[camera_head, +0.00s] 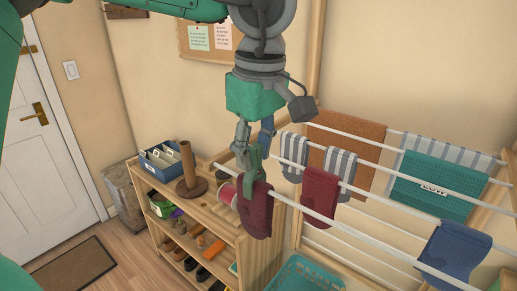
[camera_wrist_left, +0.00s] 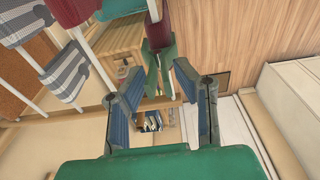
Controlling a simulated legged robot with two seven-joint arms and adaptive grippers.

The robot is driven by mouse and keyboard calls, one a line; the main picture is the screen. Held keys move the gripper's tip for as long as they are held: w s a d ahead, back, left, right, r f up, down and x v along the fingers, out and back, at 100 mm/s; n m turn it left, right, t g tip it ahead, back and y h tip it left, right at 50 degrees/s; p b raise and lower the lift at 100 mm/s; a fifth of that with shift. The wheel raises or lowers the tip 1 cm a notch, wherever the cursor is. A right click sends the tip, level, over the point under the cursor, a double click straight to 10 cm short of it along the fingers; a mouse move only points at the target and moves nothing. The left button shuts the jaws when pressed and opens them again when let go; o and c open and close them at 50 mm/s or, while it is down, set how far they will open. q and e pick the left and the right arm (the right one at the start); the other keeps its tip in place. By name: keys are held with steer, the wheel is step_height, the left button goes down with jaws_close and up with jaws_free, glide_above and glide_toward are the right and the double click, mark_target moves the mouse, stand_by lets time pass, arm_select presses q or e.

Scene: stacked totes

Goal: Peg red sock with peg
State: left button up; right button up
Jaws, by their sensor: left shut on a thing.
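A dark red sock (camera_head: 257,215) hangs over the left end of the front white rail; it also shows in the wrist view (camera_wrist_left: 157,32). A green peg (camera_head: 250,185) is at the top of this sock, its legs reaching down over the cloth. In the wrist view the peg (camera_wrist_left: 152,80) stands between the blue-padded fingers. My left gripper (camera_head: 253,148) points down above the rail and is shut on the peg. Whether the peg grips the sock cannot be told. A second red sock (camera_head: 320,190) hangs on a rail further back. My right gripper is not in view.
Striped socks (camera_head: 340,165), a brown towel (camera_head: 350,140), a teal towel (camera_head: 432,185) and a blue cloth (camera_head: 452,250) hang on the rack. A wooden shoe shelf (camera_head: 262,262) stands close on the left. A teal basket (camera_head: 305,275) is below.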

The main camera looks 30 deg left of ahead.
arm_select(q)
steer(key=shift+a, duration=0.2)
steer(key=o, duration=1.1)
steer(key=shift+a, duration=0.15)
steer(key=shift+o, duration=0.2)
steer(key=shift+d, duration=0.45)
steer(key=shift+d+r, duration=0.2)
steer(key=shift+r, duration=0.35)
step_height(320, 180, up, 11)
steer(key=shift+d, duration=0.45)
